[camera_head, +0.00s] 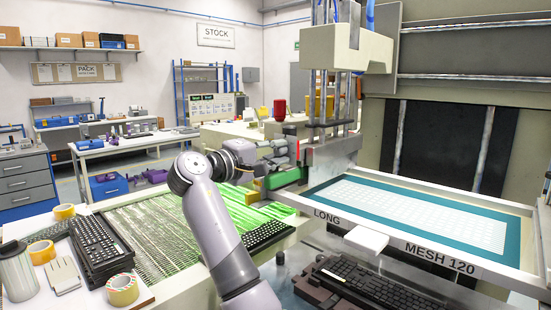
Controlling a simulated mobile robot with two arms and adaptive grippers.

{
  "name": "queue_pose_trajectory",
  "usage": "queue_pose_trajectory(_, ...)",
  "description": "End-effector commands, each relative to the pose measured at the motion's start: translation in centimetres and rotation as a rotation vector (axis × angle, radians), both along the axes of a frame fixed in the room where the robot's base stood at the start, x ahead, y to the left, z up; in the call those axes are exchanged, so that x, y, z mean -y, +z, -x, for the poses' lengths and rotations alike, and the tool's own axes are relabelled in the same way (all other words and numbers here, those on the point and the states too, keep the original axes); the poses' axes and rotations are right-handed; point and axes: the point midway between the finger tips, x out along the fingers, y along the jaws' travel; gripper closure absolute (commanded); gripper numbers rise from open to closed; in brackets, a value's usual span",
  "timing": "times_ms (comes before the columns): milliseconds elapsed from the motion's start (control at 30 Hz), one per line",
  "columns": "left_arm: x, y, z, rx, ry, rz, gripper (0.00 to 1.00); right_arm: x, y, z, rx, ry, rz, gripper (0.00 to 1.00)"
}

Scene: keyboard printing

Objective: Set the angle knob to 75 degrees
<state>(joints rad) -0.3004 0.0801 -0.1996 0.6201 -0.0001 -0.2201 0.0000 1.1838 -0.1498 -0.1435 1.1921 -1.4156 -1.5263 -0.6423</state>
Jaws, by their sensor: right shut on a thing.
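My right arm rises from the bottom middle, and its right gripper (286,156) reaches right to the side of the press's print head (330,155). The gripper is shut on what appears to be the angle knob, which its fingers largely hide. A small red part shows at the fingertips. I cannot read an angle scale or the knob's setting. A green bar (286,178) lies just below the gripper. My left gripper is not in view.
The screen frame (420,246) marked MESH 120 is on the right, with a keyboard (375,288) below its front edge. Dark keyboards, tape rolls (122,289) and a cylinder (17,272) are at the left. A green-lit bed (165,225) lies beside my arm.

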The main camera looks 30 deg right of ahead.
Motion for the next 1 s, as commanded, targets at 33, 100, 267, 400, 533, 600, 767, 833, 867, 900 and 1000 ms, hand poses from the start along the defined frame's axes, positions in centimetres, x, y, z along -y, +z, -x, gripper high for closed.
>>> queue_pose_trajectory(33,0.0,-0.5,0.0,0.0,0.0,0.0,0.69,0.0,-0.4,0.0,0.039,0.0,-0.017,1.0)
queue_pose_trajectory(100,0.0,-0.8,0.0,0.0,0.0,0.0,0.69,0.0,-0.4,0.0,0.102,-0.001,-0.039,1.0)
queue_pose_trajectory(267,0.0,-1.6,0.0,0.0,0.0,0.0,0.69,0.0,-0.4,0.0,0.244,-0.001,-0.09,1.0)
queue_pose_trajectory(400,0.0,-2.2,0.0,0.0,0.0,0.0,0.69,0.0,-0.4,0.0,0.366,-0.002,-0.132,1.0)
queue_pose_trajectory(533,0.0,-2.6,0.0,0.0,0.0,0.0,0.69,0.0,-0.4,0.0,0.471,-0.002,-0.169,1.0)
queue_pose_trajectory(600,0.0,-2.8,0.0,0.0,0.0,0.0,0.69,0.0,-0.4,0.0,0.52,-0.002,-0.187,1.0)
queue_pose_trajectory(767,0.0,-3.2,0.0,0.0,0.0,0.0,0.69,0.0,-0.4,0.0,0.617,-0.001,-0.221,1.0)
queue_pose_trajectory(833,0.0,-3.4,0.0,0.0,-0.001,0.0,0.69,0.0,-0.4,0.0,0.65,-0.001,-0.232,1.0)
queue_pose_trajectory(867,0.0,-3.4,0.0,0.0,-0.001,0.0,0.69,0.0,-0.4,0.0,0.661,-0.001,-0.236,1.0)
queue_pose_trajectory(900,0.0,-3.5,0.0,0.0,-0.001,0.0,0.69,0.0,-0.4,0.0,0.677,-0.001,-0.242,1.0)
queue_pose_trajectory(1000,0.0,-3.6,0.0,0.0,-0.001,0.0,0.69,0.0,-0.4,0.0,0.705,-0.002,-0.252,1.0)
